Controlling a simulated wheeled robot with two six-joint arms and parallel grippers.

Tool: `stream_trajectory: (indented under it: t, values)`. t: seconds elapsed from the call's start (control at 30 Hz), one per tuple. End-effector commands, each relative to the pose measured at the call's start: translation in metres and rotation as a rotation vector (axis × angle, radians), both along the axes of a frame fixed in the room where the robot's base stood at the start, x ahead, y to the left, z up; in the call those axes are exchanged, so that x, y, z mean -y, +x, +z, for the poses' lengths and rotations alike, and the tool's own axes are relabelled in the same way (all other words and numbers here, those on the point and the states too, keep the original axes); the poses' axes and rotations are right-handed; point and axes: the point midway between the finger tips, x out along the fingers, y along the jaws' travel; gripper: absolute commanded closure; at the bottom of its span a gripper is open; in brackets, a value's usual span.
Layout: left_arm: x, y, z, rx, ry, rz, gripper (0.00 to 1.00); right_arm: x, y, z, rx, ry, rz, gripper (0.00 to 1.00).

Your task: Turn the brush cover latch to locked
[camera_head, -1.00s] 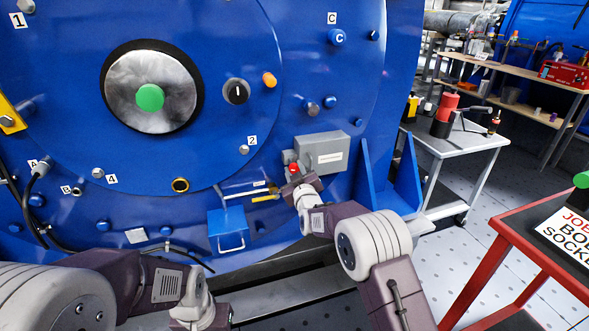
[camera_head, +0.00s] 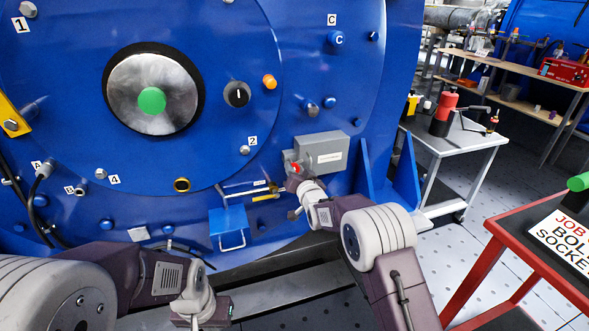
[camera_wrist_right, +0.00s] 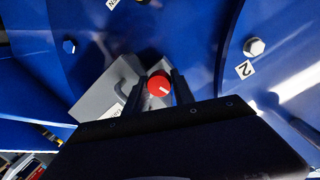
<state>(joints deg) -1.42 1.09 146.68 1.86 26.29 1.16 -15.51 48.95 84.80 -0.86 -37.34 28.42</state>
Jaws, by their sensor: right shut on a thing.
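The grey box (camera_head: 322,154) with a white label is mounted on the blue motor housing. A red round knob (camera_head: 295,169) with a white mark sits at its left end; I take it as the latch. The knob also shows in the right wrist view (camera_wrist_right: 158,86), its white mark slanting toward the lower right. My right gripper (camera_head: 293,179) is shut on the red knob, one finger on each side of it (camera_wrist_right: 164,90). Only the wrist and dark body of my left gripper (camera_head: 222,312) show low in the head view; its fingers are hidden.
A blue holder (camera_head: 228,222) with tools hangs left of the grey box. A blue bracket (camera_head: 401,180) stands to its right. A black knob (camera_head: 236,94) is above left. A red cart (camera_head: 510,225) and a grey trolley (camera_head: 450,145) stand to the right, with bare floor between.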

Motion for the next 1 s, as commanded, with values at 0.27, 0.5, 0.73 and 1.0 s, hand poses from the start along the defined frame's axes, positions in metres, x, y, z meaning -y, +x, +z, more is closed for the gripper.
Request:
stream_trajectory:
  t: [0.27,0.5,0.73,1.0]
  values:
    - [0.000,0.000,0.009,0.000,0.000,0.000,1.00,0.003,0.001,0.001,-0.058,0.178,-0.005,1.00]
    - [0.000,0.000,0.012,0.000,0.000,0.000,1.00,0.003,0.001,0.000,-0.088,0.267,-0.005,1.00]
    - [0.000,0.000,0.013,0.000,0.000,0.000,1.00,0.003,0.001,-0.001,-0.099,0.300,-0.006,1.00]
    - [0.000,0.000,0.013,0.000,0.000,0.000,1.00,0.003,0.001,-0.002,-0.102,0.304,-0.007,1.00]
